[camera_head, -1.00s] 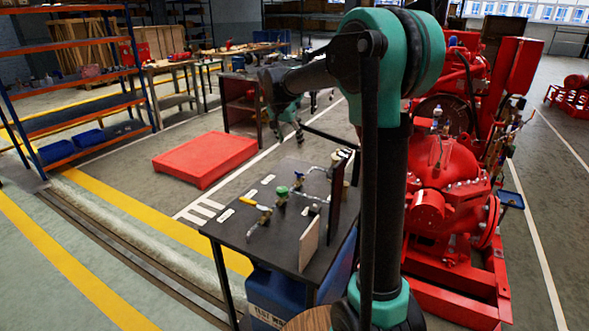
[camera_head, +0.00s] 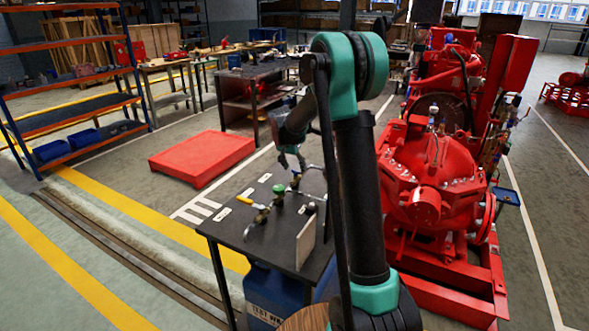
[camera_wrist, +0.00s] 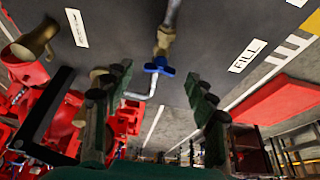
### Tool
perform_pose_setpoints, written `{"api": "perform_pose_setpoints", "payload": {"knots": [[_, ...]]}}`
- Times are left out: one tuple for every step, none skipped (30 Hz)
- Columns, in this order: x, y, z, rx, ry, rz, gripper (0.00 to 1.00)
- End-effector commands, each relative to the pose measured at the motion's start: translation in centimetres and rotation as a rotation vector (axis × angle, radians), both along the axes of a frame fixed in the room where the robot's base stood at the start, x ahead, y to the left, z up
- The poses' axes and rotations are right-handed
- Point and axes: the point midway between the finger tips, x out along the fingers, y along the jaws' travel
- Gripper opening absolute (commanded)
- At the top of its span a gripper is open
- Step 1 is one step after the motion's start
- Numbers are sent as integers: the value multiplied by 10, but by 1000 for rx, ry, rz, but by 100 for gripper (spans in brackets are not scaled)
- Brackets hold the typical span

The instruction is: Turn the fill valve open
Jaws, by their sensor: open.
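The fill valve (camera_wrist: 160,48) is a brass valve with a blue handle on a grey pipe, with a white FILL label (camera_wrist: 247,55) to its right in the wrist view. Its blue handle (camera_wrist: 158,66) lies between and just beyond my open fingers. In the head view, the blue handle (camera_head: 296,178) shows small on the dark bench (camera_head: 228,228), partly hidden near my arm. My gripper (camera_head: 292,163) points down just above it. In the wrist view, my gripper (camera_wrist: 158,84) has fingers apart, one on each side, with no clear contact.
A green-topped valve (camera_head: 279,190) and a yellow-handled valve (camera_head: 248,201) stand nearer on the bench. An upright light plate (camera_head: 306,242) stands at its right edge. The red pumpset (camera_head: 435,185) is right of my arm. A red platform (camera_head: 202,157) lies on the floor behind.

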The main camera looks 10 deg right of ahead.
Motion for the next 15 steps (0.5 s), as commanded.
{"api": "perform_pose_setpoints", "payload": {"knots": [[1,-1,-4,0,0,-1,57],[2,-2,-6,0,0,-1,57],[3,-2,-8,0,0,-1,57],[3,-2,-9,0,0,-1,57],[3,-2,-9,0,0,-1,57],[3,-3,-10,0,0,-1,57],[3,-3,-10,0,0,-1,57],[3,-3,-10,0,0,-1,57],[3,-3,-10,0,0,-1,57],[3,-3,-10,0,0,-1,57],[3,-3,-10,0,0,-1,57],[3,-3,-10,0,0,-1,57],[3,-3,-10,0,0,-1,57],[3,-3,-10,0,0,-1,53],[3,-3,-10,0,0,-1,48]]}}
